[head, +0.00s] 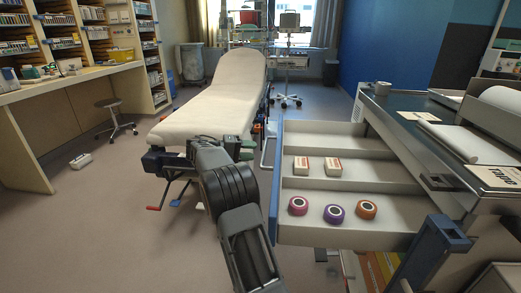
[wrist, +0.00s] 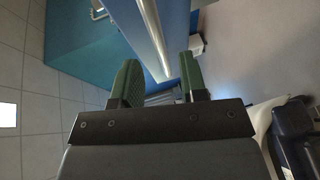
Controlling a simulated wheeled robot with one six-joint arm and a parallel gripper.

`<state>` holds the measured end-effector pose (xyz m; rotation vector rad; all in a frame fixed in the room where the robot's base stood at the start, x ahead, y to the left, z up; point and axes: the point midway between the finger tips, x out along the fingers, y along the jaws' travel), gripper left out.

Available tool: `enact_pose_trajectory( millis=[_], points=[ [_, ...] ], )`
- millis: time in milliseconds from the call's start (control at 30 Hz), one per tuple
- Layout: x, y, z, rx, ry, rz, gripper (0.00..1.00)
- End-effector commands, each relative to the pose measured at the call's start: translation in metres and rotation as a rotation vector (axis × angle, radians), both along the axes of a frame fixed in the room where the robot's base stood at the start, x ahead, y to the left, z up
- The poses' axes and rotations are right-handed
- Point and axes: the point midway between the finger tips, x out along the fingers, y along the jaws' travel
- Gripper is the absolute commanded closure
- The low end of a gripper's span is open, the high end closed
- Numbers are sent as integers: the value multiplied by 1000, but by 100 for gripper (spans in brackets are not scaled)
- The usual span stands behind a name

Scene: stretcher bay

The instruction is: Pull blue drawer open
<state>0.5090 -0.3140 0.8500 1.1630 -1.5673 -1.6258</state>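The blue drawer, with its blue front (head: 276,185), stands pulled out from the cabinet on the right in the head view. Its pale interior is exposed, with two small boxes (head: 316,166) and three tape rolls (head: 334,214) in its compartments. A pale looped handle (head: 265,152) shows at the left side of the front. My gripper (head: 242,147) is left of the front, near this handle. In the wrist view my green fingers (wrist: 158,82) are apart, with a blue panel (wrist: 177,28) and a metallic edge beyond them. Nothing is clearly held between them.
The stretcher (head: 222,98) stands behind my gripper. The cabinet top (head: 385,105) carries a cup, papers and a paper roll. Shelves and a desk (head: 70,78) line the left, with a stool (head: 115,125). Floor (head: 110,220) is clear at the front left.

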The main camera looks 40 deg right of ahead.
Motion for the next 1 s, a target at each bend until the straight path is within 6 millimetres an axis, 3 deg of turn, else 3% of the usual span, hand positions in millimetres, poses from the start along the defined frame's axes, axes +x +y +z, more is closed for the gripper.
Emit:
enact_pose_trajectory(
  millis=[200, 400, 600, 1000],
  points=[
    [20, 38, 10, 0, 0, 2, 61],
    [32, 62, 14, 0, 1, 1, 61],
    [36, 72, 15, 0, 1, 0, 61],
    [37, 73, 15, 0, 0, 0, 61]
  ],
)
